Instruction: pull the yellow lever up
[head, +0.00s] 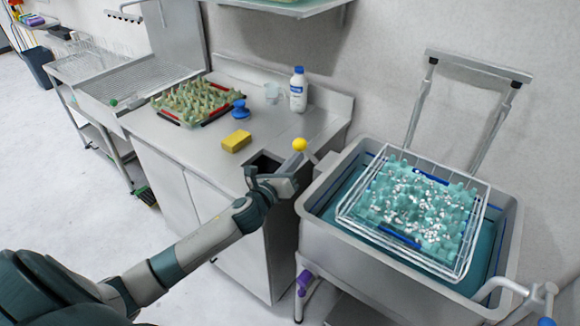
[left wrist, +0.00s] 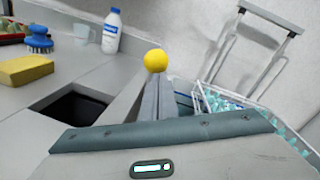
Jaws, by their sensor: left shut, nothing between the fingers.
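The yellow lever's round knob (head: 300,144) stands at the right end of the counter, beside the sink basin. A short part of its rod shows just right of the knob in the head view. My left gripper (head: 296,163) is shut and empty, with its fingertips just below the knob in the picture. In the left wrist view the knob (left wrist: 155,60) appears right beyond the shut fingertips (left wrist: 157,82). I cannot tell whether they touch it. The fingers hide the lever's lower part there.
The counter (head: 187,146) carries a yellow sponge (head: 236,141), a blue brush (head: 239,109), a white bottle (head: 298,90) and a red-edged tray. A dark square opening (left wrist: 75,108) lies beside my gripper.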

